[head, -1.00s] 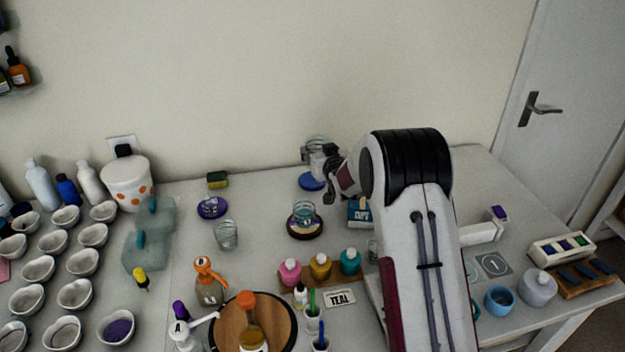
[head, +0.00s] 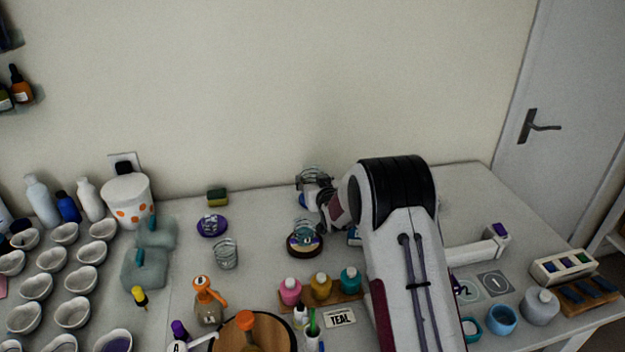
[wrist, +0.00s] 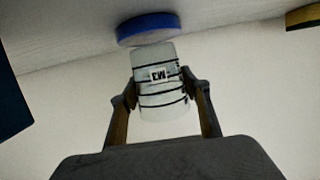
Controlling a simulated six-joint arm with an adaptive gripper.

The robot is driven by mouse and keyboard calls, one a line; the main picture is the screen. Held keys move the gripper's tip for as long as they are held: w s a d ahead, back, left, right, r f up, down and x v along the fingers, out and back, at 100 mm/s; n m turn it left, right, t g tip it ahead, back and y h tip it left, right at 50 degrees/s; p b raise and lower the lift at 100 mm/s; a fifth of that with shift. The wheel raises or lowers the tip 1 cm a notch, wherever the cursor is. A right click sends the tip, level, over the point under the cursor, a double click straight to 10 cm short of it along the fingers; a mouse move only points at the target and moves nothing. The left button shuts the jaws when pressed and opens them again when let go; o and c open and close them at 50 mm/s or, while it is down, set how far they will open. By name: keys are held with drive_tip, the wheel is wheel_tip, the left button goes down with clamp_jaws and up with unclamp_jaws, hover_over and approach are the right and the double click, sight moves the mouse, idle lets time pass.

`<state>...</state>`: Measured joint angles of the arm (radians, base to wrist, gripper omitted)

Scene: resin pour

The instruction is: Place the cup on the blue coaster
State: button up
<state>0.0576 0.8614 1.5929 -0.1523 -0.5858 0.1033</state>
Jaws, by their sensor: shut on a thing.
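The cup (wrist: 160,92) is clear with dark bands and a small label that reads upside down in the wrist view. My gripper (wrist: 162,95) is shut on it, with one finger on each side. In the head view the cup (head: 310,174) is at the back of the table, held by my gripper (head: 315,184). The blue coaster (wrist: 148,27) is just beyond the cup's far end in the wrist view. In the head view my gripper hides most of the coaster (head: 303,200). I cannot tell whether cup and coaster touch.
Another cup (head: 304,228) stands on a dark round coaster in front of my gripper. A clear cup (head: 225,255) and a purple coaster (head: 212,226) are to the left. A sponge (head: 217,196) lies near the wall. Several small bottles (head: 320,287) stand in front.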

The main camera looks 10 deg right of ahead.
drive_tip(key=shift+f, duration=0.4)
drive_tip(key=shift+f, duration=0.15)
drive_tip(key=o, duration=1)
drive_tip(key=shift+s+r, duration=0.1)
drive_tip(key=shift+r, duration=0.1)
drive_tip(key=shift+s, duration=0.2)
drive_tip(key=shift+v, duration=5.7)
drive_tip(key=shift+r, duration=0.1)
